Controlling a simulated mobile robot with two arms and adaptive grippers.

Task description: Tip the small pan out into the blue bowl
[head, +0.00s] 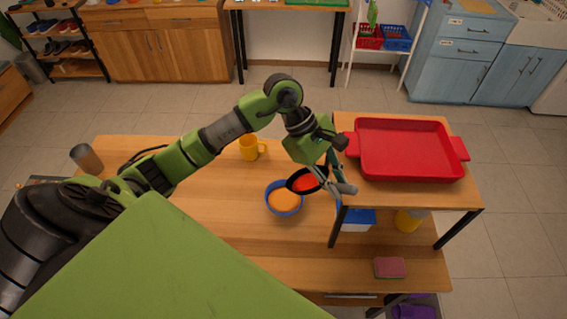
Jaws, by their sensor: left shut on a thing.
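The blue bowl (270,202) stands on the wooden table with something orange inside it. The small pan (291,188) is dark, with something bright red in it, and shows just above and right of the bowl's centre, overlapping the bowl's upper right rim in the head view. My left gripper (338,178) is shut on the small pan at its right side; the gripped part is mostly hidden by the fingers. I cannot tell how far the pan is tilted. My right gripper is not in view.
A raised shelf (424,197) with a red tray (408,150) stands close right of the gripper. A yellow mug (249,148) stands behind the bowl, a grey cup (87,158) at the far left. A sponge (390,268) lies front right. The table left of the bowl is clear.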

